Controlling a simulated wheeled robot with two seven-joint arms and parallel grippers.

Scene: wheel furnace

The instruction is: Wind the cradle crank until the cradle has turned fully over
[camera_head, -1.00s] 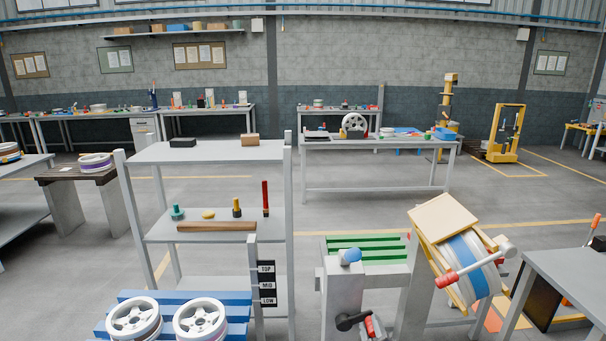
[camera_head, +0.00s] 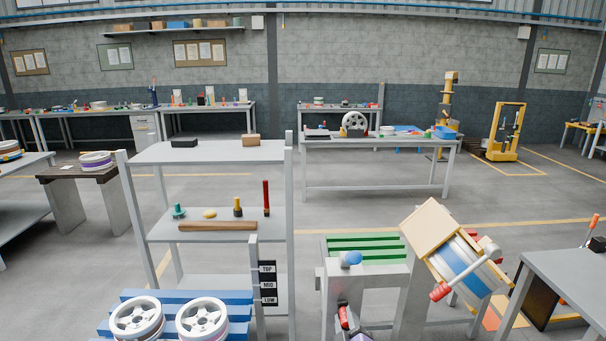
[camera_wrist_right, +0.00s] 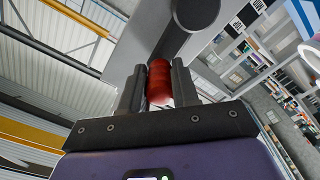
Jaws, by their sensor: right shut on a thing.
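The cradle (camera_head: 431,226) is a wood-coloured frame at the right of the head view. It is tilted, and it holds a wheel (camera_head: 464,262) with a blue and white band. Bars with red grips stick out from it. The crank's red handle (camera_head: 345,317) is at the bottom centre, below the grey stand. In the right wrist view, the red handle (camera_wrist_right: 159,83) sits between the two fingers of my right gripper (camera_wrist_right: 158,88), which is shut on it. In the head view, only a bit of that gripper (camera_head: 347,327) shows at the lower edge. My left gripper is not in view.
A grey stand (camera_head: 376,285) with green slats (camera_head: 366,248) is left of the cradle. A shelf rack (camera_head: 215,153) and a blue pallet with two wheels (camera_head: 200,319) are further left. A grey table (camera_head: 572,282) stands close on the right.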

